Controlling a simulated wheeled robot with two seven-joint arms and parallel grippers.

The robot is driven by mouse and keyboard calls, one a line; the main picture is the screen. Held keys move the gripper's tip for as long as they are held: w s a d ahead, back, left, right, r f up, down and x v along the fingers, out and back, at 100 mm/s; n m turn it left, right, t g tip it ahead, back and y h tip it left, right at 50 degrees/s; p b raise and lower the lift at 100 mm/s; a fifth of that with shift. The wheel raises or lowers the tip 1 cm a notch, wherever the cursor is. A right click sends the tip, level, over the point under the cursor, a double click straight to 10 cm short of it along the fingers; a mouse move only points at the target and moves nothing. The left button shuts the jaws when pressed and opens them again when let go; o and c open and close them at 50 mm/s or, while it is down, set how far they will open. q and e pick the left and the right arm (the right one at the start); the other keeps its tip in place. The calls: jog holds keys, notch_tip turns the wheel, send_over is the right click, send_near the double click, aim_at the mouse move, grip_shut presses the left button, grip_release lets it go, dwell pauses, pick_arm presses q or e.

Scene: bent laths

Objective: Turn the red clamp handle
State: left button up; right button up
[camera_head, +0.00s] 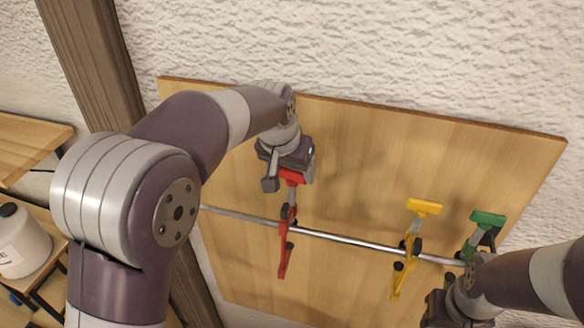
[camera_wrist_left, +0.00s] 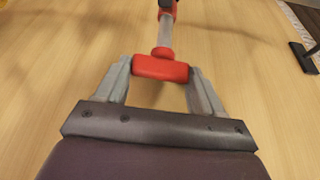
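The red clamp (camera_head: 286,240) sits on a metal bar (camera_head: 345,240) in front of the wooden panel. Its red handle (camera_head: 292,177) is a short crossbar at the top end of the clamp's shaft. My left gripper (camera_head: 288,180) is at this handle. In the left wrist view the red handle (camera_wrist_left: 160,69) lies crosswise between the two fingers of my left gripper (camera_wrist_left: 160,72), its ends against them with no clear gap. My right gripper (camera_head: 434,310) is low at the right, partly cut off and dark; its fingers do not show clearly.
A yellow clamp (camera_head: 408,255) and a green clamp (camera_head: 486,222) sit farther right on the same bar. My right arm is close to the green clamp. The wooden panel (camera_head: 400,140) stands behind. A white container (camera_head: 22,245) is at the far left.

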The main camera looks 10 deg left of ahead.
pick_arm(q)
jog(key=o, duration=0.4)
jog(key=shift+c, duration=0.2)
jog(key=shift+s+r, duration=0.1)
jog(key=shift+r, duration=0.05)
jog(key=d+p+v, duration=0.1)
jog(key=p+v, duration=0.4)
jog(key=v, duration=0.7)
jog(key=shift+a+r, duration=0.15)
jog(key=shift+a, duration=0.3)
